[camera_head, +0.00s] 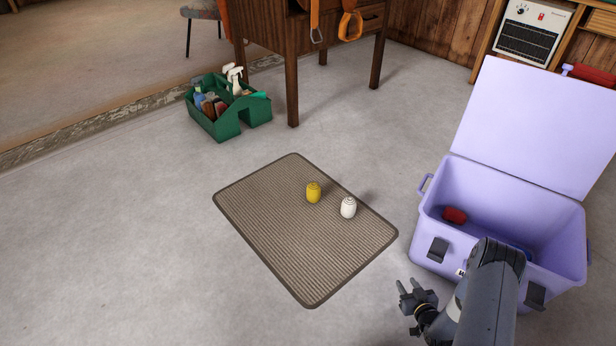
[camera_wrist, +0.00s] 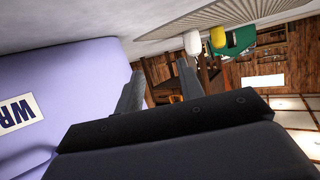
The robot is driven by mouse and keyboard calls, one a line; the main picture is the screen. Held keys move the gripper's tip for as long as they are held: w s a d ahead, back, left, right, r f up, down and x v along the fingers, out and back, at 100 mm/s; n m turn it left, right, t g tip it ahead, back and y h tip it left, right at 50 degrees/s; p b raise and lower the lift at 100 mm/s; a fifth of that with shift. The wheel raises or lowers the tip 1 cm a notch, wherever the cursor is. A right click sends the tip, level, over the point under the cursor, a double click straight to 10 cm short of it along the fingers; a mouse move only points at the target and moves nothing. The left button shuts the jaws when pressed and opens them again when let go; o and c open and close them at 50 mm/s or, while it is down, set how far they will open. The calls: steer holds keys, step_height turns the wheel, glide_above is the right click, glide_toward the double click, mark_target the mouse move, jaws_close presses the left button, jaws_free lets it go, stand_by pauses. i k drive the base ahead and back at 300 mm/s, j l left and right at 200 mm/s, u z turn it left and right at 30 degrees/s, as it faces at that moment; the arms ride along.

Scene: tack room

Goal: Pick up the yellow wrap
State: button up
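The yellow wrap (camera_head: 313,192) is a small rounded roll standing on the ribbed mat (camera_head: 270,227). A white wrap (camera_head: 348,207) of like shape stands a little to its right and nearer to me. My gripper (camera_head: 412,295) is off the mat's near right edge, beside the purple trunk, apart from both wraps. Its fingers are spread with nothing between them. In the wrist view the gripper fingers (camera_wrist: 160,88) also stand apart, with the white wrap (camera_wrist: 192,42) and the yellow wrap (camera_wrist: 218,38) beyond them near the top.
The open purple trunk (camera_head: 440,215) stands close to my arm on the right, a red item (camera_head: 454,215) inside. A green caddy (camera_head: 228,127) of bottles sits at the back left, near a wooden desk (camera_head: 293,80). The floor around the mat is mostly clear.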

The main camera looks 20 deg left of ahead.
mark_target(313, 190)
steer(key=i+j+z, duration=0.1)
steer(key=j, duration=0.35)
steer(key=i+j, duration=0.15)
steer(key=j, duration=0.3)
steer(key=i+j+z, duration=0.15)
steer(key=j, duration=0.3)
steer(key=i+j, duration=0.1)
steer(key=j, duration=0.4)
steer(key=i+j+z, duration=0.15)
steer(key=j, duration=0.3)
steer(key=i+j, duration=0.25)
steer(key=j, duration=0.15)
steer(key=i+j, duration=0.25)
steer(key=j, duration=0.15)
